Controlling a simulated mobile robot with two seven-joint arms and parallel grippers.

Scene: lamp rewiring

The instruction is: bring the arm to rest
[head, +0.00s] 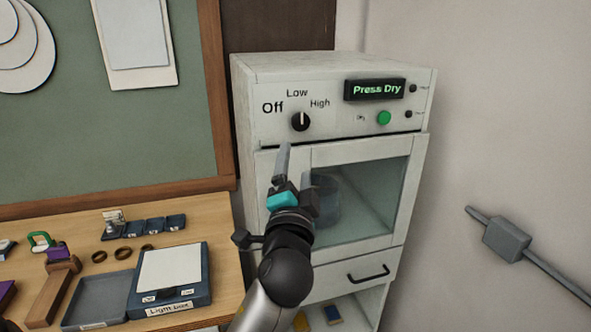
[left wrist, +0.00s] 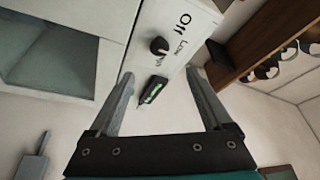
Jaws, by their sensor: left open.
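My left gripper (head: 296,168) is in front of the white drying cabinet (head: 345,65), near the top left of its glass door. Its two fingers are apart, with nothing seen between them. In the left wrist view, the open fingers (left wrist: 160,78) point toward the cabinet's control panel. The black knob (head: 300,121) has its white mark pointing up, about toward "Low". The display (head: 374,89) reads "Press Dry" in green, and a green button (head: 384,118) sits below it. Whether a finger touches the door cannot be told. My right gripper is not in view.
A glass vessel (head: 327,205) shows behind the closed glass door (head: 360,190). A drawer handle (head: 368,274) sticks out below. A wooden bench (head: 215,228) at left holds a light box (head: 170,280), a grey tray (head: 98,300) and small parts. A grey box (head: 507,240) is on the right wall.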

